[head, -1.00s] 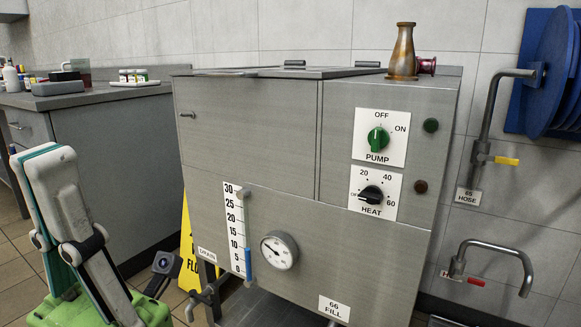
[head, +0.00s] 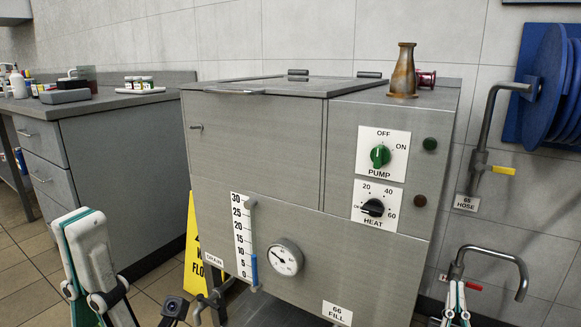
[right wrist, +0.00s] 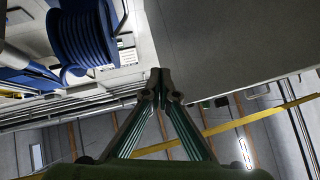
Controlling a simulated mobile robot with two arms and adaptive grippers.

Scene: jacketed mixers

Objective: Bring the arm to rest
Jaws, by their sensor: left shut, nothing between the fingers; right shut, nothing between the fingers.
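My left gripper (head: 80,219) stands at the lower left of the head view, its pale, teal-edged fingers pointing up and closed together with nothing between them. It is in front of the grey cabinet, apart from it. My right gripper (head: 456,285) shows small at the lower right, fingers up, in front of the bent pipe with a red handle; whether they touch cannot be told. In the right wrist view its fingertips (right wrist: 160,85) meet, shut and empty. The steel jacketed mixer (head: 270,150) fills the middle, lid closed, with pump and heat knobs.
A brass-coloured flask-shaped piece (head: 403,70) stands on the mixer. A grey cabinet (head: 130,150) with bottles is at left, a yellow floor sign (head: 195,245) beside the mixer. A blue hose reel (head: 555,85) and the bent pipe (head: 495,250) are on the right wall.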

